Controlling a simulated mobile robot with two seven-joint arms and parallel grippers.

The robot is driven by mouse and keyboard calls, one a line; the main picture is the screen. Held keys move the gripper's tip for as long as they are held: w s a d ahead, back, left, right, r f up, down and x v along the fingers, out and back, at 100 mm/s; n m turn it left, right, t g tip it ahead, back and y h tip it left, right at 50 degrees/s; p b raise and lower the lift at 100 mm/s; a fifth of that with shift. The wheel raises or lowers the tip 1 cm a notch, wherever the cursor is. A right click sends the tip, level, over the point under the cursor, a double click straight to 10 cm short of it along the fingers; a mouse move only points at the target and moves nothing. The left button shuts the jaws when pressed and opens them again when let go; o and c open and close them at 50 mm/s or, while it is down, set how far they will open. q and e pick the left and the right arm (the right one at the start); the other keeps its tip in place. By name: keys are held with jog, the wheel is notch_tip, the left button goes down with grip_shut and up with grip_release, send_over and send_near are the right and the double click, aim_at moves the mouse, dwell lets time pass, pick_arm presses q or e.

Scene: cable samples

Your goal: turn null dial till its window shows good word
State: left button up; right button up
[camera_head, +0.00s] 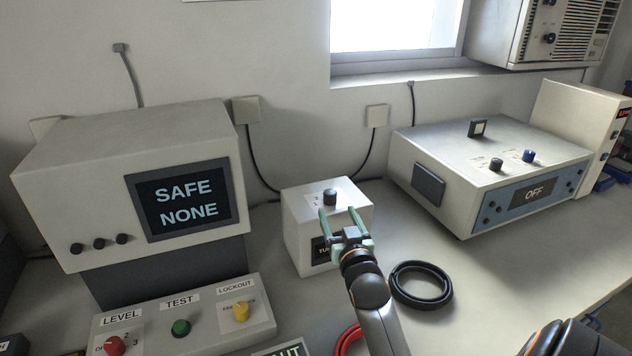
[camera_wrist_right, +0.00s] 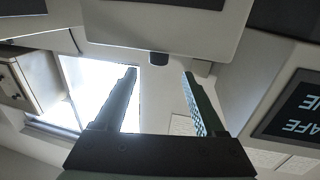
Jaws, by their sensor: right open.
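The null dial seems to be the dark knob (camera_head: 330,196) on top of a small white box (camera_head: 295,240) in the middle of the bench. The box's front has a dark window (camera_head: 319,252); only "TU" of its word shows, the rest being hidden behind my right gripper (camera_head: 339,216). That gripper is open and empty, its two green fingers pointing at the knob from the front. In the right wrist view, the knob (camera_wrist_right: 159,58) appears upside down, just past the gap between the open fingertips (camera_wrist_right: 159,75). I see no contact. My left gripper is not in view.
A tester (camera_head: 110,150) on the left shows "SAFE NONE", above a panel (camera_head: 200,325) with red, green and yellow knobs. A black cable coil (camera_head: 420,285) lies right of the box. A white instrument (camera_head: 490,150) reading "OFF" stands at the back right.

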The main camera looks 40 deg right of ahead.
aim_at(328, 190)
jog(key=x, duration=1.2)
grip_shut()
dwell(0.5)
